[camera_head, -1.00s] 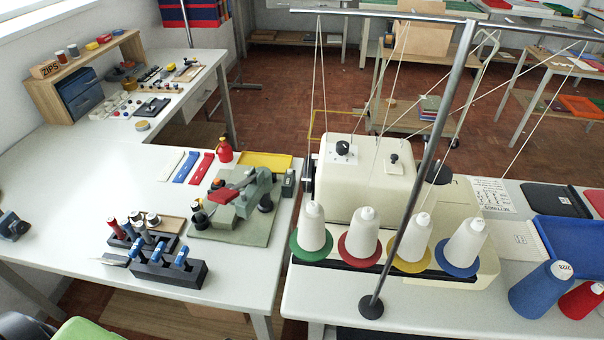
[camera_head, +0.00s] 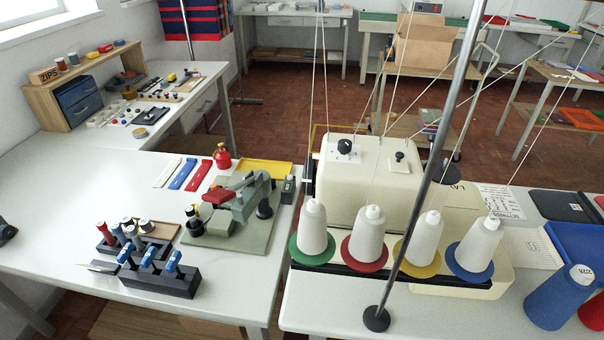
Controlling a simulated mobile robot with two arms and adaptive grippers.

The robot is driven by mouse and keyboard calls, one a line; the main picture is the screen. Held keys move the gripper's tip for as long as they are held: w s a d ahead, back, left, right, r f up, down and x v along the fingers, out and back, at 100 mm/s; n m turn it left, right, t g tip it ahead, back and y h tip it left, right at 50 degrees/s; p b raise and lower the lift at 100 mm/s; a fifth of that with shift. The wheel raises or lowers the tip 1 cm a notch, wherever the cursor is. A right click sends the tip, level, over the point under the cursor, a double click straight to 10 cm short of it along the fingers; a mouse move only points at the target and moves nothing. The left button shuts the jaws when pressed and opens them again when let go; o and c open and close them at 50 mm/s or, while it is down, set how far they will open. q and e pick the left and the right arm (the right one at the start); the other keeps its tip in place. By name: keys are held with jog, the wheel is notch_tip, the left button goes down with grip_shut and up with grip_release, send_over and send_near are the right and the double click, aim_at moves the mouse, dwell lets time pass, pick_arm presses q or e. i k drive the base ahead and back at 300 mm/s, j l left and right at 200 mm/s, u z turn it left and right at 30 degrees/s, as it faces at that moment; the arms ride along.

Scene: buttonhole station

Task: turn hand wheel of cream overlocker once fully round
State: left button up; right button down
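The cream overlocker (camera_head: 372,182) stands on the right-hand table, behind a row of white thread cones (camera_head: 367,232) on green, red, yellow and blue discs. A dark part on the overlocker's left side (camera_head: 307,178) may be the hand wheel; it is narrow and partly hidden, so I cannot tell. A black knob (camera_head: 344,147) sits on a white plate on top of the overlocker.
A metal thread stand (camera_head: 430,170) rises in front of the overlocker, with threads running down. A green machine (camera_head: 237,205) on a board and black tool holders (camera_head: 155,270) occupy the left table (camera_head: 60,215). A blue cone (camera_head: 560,296) stands at right.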

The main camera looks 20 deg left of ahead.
aim_at(312, 169)
jog(key=k+l+u, duration=0.4)
jog(key=k+l, duration=0.4)
jog(key=k, duration=0.05)
